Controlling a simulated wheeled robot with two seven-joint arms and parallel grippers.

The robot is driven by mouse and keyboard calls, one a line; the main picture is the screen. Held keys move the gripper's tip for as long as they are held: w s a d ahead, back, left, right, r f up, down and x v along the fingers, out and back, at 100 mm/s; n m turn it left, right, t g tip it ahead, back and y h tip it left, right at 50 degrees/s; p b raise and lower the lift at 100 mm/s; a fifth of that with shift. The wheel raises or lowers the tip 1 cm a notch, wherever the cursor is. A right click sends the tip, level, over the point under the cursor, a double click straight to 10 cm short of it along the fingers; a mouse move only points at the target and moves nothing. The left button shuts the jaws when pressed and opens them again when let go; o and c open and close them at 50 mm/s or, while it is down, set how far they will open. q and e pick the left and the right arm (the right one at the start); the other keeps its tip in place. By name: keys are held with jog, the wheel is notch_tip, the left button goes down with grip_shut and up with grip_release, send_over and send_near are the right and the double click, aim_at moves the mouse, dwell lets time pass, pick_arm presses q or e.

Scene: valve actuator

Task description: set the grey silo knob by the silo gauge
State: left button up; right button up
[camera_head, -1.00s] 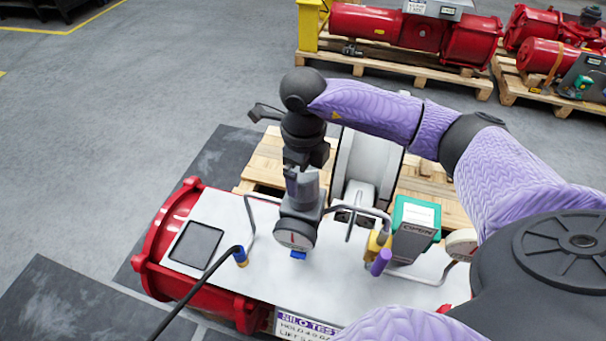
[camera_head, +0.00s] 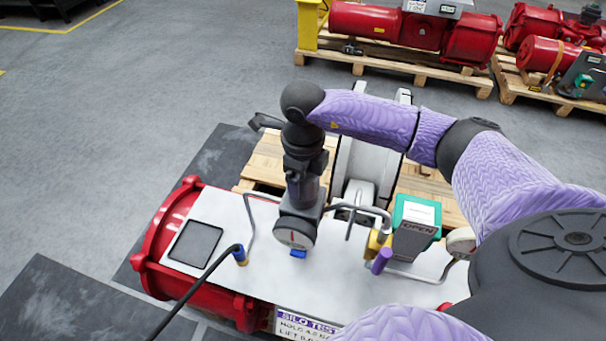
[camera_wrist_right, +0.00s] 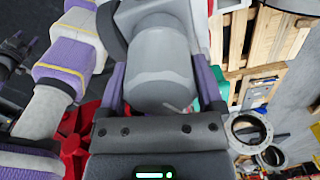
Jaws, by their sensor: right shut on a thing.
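My right gripper (camera_head: 303,186) points down over the regulator at the middle of the white plate and is shut on the grey silo knob. In the right wrist view the knob (camera_wrist_right: 160,70) is a smooth grey cylinder between the two purple fingers (camera_wrist_right: 160,88). In the head view the gripper mostly hides it. The silo gauge (camera_head: 294,234) is a round dial with a red mark on the front of the regulator, just below the gripper. Its reading is too small to tell. My left gripper is not in view.
The white plate (camera_head: 255,275) lies on a red actuator (camera_head: 165,240). A dark hose (camera_head: 205,275), bent metal tubes and a green-topped box (camera_head: 416,213) stand near the regulator. A sign (camera_head: 305,325) hangs at the front. Pallets with red actuators (camera_head: 400,30) stand behind.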

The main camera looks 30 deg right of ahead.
jog(key=shift+n+b, duration=0.6)
jog(key=shift+n, duration=0.6)
jog(key=shift+n+b, duration=0.5)
jog(key=shift+n, duration=0.6)
jog(key=shift+n+b, duration=0.55)
jog(key=shift+n, duration=0.85)
jog(key=shift+r, duration=0.1)
jog(key=o, duration=1)
notch_tip(320, 180, up, 10)
jog(key=shift+f+p, duration=0.1)
jog(key=shift+p, duration=0.35)
